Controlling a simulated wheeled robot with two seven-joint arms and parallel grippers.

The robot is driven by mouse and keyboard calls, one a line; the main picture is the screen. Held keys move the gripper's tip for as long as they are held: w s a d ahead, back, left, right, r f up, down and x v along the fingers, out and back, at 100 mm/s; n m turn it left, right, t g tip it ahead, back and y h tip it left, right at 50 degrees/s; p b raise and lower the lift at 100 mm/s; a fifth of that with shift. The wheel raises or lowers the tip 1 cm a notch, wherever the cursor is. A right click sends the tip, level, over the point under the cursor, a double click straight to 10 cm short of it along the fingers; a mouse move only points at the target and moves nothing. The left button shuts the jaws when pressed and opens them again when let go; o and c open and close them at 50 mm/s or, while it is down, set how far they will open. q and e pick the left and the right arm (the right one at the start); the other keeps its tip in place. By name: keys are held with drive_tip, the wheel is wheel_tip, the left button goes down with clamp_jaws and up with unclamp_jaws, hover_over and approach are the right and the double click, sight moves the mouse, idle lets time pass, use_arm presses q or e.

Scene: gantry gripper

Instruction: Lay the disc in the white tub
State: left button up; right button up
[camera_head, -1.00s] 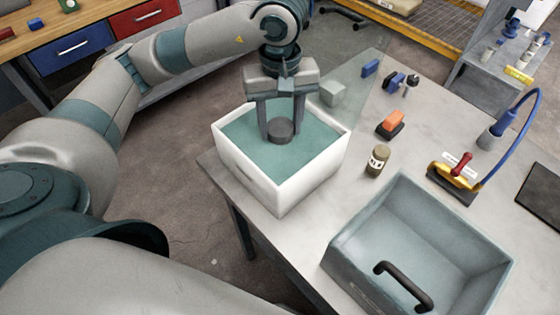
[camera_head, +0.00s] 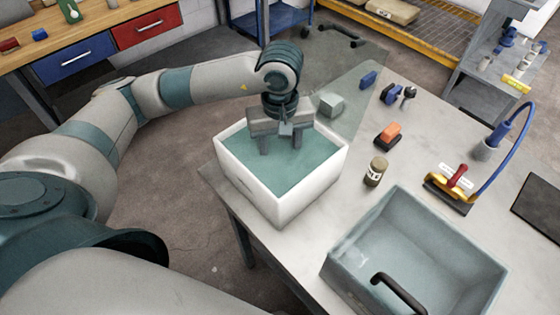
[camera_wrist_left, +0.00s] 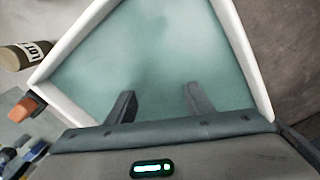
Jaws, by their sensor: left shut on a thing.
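The white tub (camera_head: 314,192) stands at the table's left corner and is filled with an opaque teal liquid (camera_head: 300,170); it also shows in the left wrist view (camera_wrist_left: 70,48). My left gripper (camera_head: 281,148) points down inside the tub, with its finger ends below the teal surface. In the left wrist view its two fingers (camera_wrist_left: 160,97) stand apart and vanish into the teal. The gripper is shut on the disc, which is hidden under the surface. My right gripper is not in view.
A grey-blue bin (camera_head: 450,222) with a black handle (camera_head: 398,290) stands at the front right. A labelled jar (camera_head: 375,171), an orange-topped block (camera_head: 388,133), a pale block (camera_head: 331,104) and blue items (camera_head: 368,79) stand near the tub. A yellow-and-red fixture (camera_head: 452,185) is farther right.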

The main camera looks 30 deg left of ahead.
sight(280, 156)
use_arm(q)
drive_tip(key=shift+f+p, duration=0.7)
drive_tip(key=shift+f, duration=1.4)
drive_tip(key=shift+f+b, duration=0.2)
drive_tip(key=shift+b, duration=0.1)
drive_tip(key=o, duration=1.2)
drive_tip(key=shift+r, duration=0.1)
